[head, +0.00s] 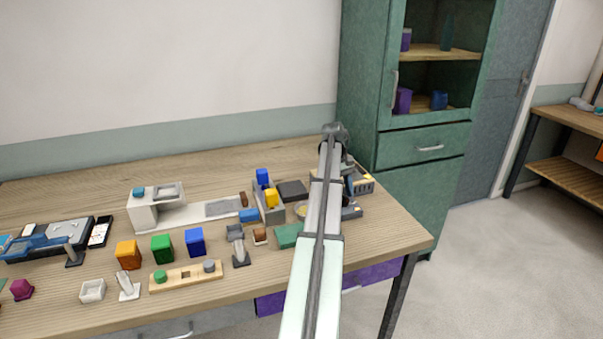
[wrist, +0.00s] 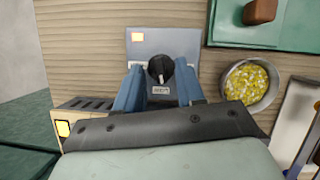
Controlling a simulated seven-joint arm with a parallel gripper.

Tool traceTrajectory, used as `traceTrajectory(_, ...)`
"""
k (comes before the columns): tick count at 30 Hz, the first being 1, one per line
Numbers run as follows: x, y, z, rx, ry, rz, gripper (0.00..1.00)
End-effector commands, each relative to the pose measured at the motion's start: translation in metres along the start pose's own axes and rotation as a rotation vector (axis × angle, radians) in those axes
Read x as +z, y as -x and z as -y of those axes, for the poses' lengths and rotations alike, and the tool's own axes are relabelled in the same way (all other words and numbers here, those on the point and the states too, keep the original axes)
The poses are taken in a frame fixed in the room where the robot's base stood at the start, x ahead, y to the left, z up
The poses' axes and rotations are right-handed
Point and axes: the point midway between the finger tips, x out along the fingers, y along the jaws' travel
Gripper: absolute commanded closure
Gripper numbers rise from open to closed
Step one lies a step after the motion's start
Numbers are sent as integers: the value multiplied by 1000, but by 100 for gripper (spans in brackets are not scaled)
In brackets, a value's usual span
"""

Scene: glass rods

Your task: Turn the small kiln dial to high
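The small kiln dial (wrist: 155,68) is a round black knob with a short white mark, on a blue-grey panel (wrist: 178,43) with a lit orange square at one corner. A small label sits just below the knob; its writing is too small to read. My gripper (wrist: 160,75) has its two blue fingers apart, one on each side of the knob. A gap seems to show beside the knob; contact is not clear. In the head view the panel (head: 352,212) is partly hidden behind my arm, and the fingertips are not clear there.
A bowl of yellow bits (wrist: 249,82) and a green box with a brown handle (wrist: 262,12) lie right of the panel in the wrist view. A vented device with a yellow light (wrist: 63,128) is at lower left. Several blocks crowd the table (head: 80,196); a green cabinet (head: 420,180) stands behind.

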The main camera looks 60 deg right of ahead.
Motion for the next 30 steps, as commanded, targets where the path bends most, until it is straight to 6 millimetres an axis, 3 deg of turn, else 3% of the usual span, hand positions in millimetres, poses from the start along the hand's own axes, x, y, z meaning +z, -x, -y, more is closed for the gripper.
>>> traceTrajectory(8,1,1,3,46,121,4,62)
traceTrajectory(30,5,-1,9,303,743,3,62)
